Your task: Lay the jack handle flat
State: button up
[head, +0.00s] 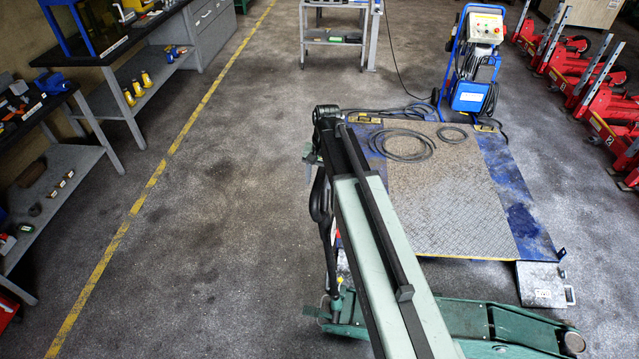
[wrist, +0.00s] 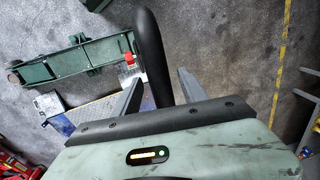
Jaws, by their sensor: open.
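The green trolley jack (head: 470,320) lies on the floor at the lower right of the head view, partly hidden behind my arm. It also shows at the upper left of the wrist view (wrist: 75,60). Its black handle (wrist: 149,45) has a rounded end and stands up off the floor. In the head view a dark curved part, apparently the handle (head: 321,200), shows just left of my arm. My gripper (wrist: 160,78) is open, with one grey finger on each side of the handle. I cannot tell whether either finger touches it.
A patterned steel plate with blue edges (head: 440,195) lies beyond the jack, with hoses on it. A blue-framed cart (head: 475,60) stands behind it. Red jacks (head: 585,85) line the right. Workbenches (head: 75,110) stand left. Floor left of my arm is clear.

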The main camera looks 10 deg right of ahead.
grip_shut()
dwell(1.4)
